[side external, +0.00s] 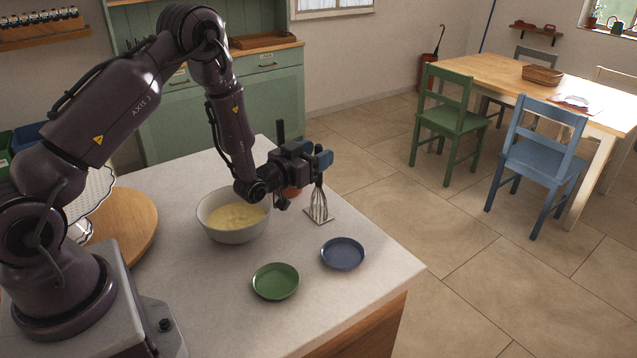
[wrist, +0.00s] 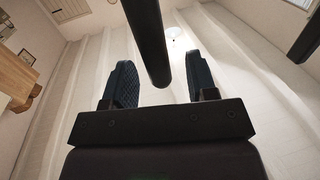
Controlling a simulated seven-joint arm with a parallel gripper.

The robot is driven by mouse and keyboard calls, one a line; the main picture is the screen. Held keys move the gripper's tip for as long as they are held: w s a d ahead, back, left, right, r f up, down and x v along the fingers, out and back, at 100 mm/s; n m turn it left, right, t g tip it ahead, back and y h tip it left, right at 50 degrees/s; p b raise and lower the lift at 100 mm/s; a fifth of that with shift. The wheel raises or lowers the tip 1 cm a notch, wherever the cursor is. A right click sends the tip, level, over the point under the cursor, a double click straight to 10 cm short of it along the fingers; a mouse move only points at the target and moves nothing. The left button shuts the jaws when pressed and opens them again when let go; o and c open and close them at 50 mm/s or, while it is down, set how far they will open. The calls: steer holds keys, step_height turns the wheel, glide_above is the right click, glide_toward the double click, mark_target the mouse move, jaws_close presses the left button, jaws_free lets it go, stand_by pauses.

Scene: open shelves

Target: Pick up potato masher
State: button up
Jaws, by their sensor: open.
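The potato masher (side external: 319,202) stands upright on the counter, with metal wires above a flat square foot. Its upper part is hidden behind my gripper (side external: 321,160) in the side view. My gripper is level with the top of the masher, and its blue fingers are beside the upper part. In the wrist view my gripper (wrist: 159,70) is open, with two dark fingers apart. A dark rod, apparently the masher's handle (wrist: 147,35), shows between them. I cannot tell whether either finger touches it.
A bowl of yellow food (side external: 212,228) stands left of the masher. A green plate (side external: 275,281) and a blue plate (side external: 342,253) lie nearer the front. A red item (side external: 292,192) is partly hidden behind my gripper. The front right counter (side external: 375,285) is clear.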

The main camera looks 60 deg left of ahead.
mark_target(319, 182)
steer(key=w+f, duration=0.3)
steer(key=shift+a+f, duration=0.3)
steer(key=shift+f, duration=0.1)
jaws_close()
